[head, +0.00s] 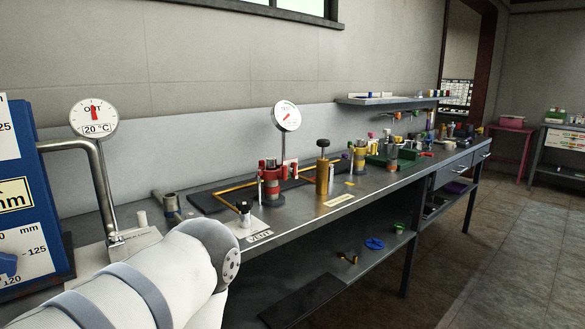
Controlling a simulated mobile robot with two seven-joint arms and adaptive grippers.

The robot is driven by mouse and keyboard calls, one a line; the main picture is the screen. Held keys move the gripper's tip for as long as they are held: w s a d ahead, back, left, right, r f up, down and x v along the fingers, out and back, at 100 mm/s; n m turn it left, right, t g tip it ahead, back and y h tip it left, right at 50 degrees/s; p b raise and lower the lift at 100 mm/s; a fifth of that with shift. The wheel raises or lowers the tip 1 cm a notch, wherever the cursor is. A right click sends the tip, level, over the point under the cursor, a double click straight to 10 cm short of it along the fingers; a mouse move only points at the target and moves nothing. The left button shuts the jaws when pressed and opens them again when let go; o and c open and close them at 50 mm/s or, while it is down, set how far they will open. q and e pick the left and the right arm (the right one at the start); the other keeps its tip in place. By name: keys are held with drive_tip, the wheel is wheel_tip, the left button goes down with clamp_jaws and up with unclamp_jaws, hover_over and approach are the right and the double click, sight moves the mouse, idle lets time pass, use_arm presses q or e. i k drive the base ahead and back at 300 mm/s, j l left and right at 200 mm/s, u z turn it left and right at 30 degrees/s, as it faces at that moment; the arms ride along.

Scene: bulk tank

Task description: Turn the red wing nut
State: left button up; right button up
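A red fitting (271,174) with upright red parts stands on the long grey workbench (335,212), left of a brass post with a dark knob (323,168). It may carry the red wing nut, but it is too small here to make out wings. A white link of my arm fills the lower left foreground and ends short of the bench fittings. Neither of my grippers shows in the picture.
A dial gauge (287,116) rises behind the red fitting. A blue panel (42,200) and a bent metal pipe (103,190) stand at the left. A blue part (373,243) lies on the lower shelf. The floor (490,265) at right is clear.

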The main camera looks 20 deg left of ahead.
sight(292, 169)
drive_tip(key=i+l+u, duration=0.35)
drive_tip(key=l, duration=0.3)
drive_tip(key=i+l+u, duration=0.35)
drive_tip(key=l, duration=0.4)
drive_tip(key=i, duration=0.05)
